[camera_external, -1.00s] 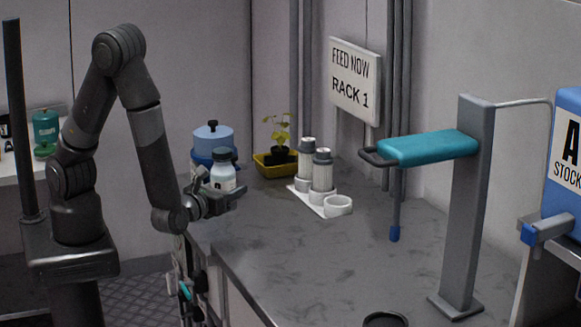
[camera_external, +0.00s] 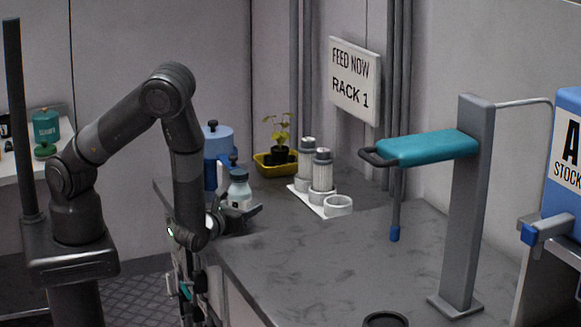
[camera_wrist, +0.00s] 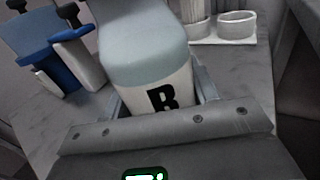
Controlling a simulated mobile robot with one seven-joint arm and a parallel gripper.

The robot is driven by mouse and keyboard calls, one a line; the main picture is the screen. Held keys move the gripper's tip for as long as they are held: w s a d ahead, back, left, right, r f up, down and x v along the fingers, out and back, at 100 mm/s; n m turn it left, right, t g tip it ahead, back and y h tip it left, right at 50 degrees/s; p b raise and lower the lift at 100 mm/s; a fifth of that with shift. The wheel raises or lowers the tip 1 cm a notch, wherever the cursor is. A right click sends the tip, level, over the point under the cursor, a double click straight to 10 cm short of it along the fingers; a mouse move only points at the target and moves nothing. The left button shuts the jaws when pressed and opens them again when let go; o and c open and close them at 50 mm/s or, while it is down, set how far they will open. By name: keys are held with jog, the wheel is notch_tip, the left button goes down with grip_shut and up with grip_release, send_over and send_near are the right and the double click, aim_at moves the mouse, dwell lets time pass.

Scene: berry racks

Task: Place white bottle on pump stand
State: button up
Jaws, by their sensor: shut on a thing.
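My gripper (camera_external: 238,215) is shut on the white bottle (camera_external: 239,191), which has a pale blue-grey upper part and a dark cap. It is held over the left part of the counter. In the wrist view the bottle (camera_wrist: 148,88) stands between my gripper's fingers (camera_wrist: 160,98), a black "B" facing the camera. A white three-ring holder (camera_external: 311,204) stands right of my gripper, with two ribbed white cylinders in two rings. Its front ring (camera_external: 338,205) is empty; the holder also shows in the wrist view (camera_wrist: 238,27). No label marks which thing is the pump stand.
A grey post (camera_external: 468,200) with a teal arm (camera_external: 430,148) stands at right. A dark ring (camera_external: 386,320) lies at the front. The middle of the counter (camera_external: 320,260) is clear.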

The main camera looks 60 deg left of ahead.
jog(key=shift+f, duration=0.45)
jog(key=shift+f, duration=0.1)
jog(key=o, duration=1.3)
jog(key=shift+s+d, duration=0.2)
jog(key=shift+s, duration=0.1)
jog(key=shift+o, duration=0.4)
jog(key=v, duration=1.1)
jog(key=shift+s, duration=0.2)
